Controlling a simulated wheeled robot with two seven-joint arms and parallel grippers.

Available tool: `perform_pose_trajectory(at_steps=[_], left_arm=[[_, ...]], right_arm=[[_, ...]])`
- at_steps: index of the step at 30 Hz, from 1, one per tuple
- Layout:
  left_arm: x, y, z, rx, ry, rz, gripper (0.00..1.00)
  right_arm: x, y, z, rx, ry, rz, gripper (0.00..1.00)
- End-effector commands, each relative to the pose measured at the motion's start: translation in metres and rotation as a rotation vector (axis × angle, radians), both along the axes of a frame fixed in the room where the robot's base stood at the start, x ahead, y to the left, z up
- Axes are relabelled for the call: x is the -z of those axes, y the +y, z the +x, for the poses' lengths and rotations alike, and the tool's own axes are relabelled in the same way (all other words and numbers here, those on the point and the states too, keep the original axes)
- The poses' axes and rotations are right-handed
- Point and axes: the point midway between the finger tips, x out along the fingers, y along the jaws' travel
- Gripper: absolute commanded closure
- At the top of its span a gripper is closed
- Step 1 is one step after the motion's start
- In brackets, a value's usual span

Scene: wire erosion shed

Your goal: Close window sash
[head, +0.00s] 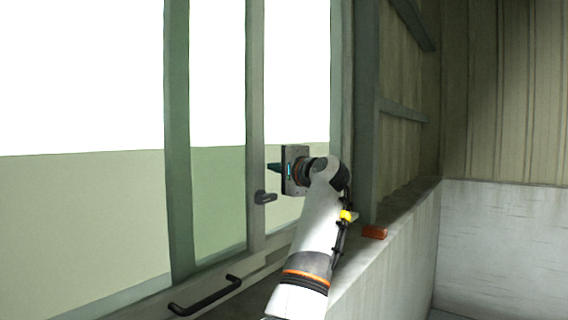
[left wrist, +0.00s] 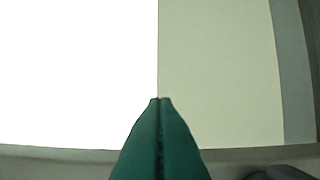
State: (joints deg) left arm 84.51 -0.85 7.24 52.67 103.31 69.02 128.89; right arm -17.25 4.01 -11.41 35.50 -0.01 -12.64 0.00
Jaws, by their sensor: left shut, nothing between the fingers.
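The window sash (head: 256,110) shows in the head view as a pale upright stile with a small dark handle (head: 265,197) on it. The stile stands apart from the jamb (head: 341,80) at the right, with the outdoors showing between them. My left gripper (head: 271,168) is just right of the stile, above the level of the small handle. Its teal fingers are shut and empty; they also show together in the left wrist view (left wrist: 160,100). I cannot tell whether the fingertips touch the stile. My right gripper is not in view.
A greenish upright (head: 177,140) stands further left. A long black bar handle (head: 205,296) sits low on the bottom rail. An orange-red block (head: 374,232) lies on the sill ledge to the right of my arm. A corrugated wall (head: 510,100) closes off the right.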

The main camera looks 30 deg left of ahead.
Motion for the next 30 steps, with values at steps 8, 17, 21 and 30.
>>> perform_pose_trajectory(at_steps=[8,17,21,30], left_arm=[[0.0,0.001,-0.017,-0.001,0.0,0.0,1.0],[0.0,0.001,-0.019,-0.001,0.001,0.0,1.0],[0.0,0.001,-0.019,-0.001,0.001,0.0,1.0],[0.007,0.008,-0.043,-0.002,-0.005,-0.003,1.0]], right_arm=[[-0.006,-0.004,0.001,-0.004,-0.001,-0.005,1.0],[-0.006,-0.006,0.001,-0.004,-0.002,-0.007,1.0],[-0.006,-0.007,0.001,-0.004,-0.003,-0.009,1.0],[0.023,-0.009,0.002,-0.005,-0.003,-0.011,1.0]])
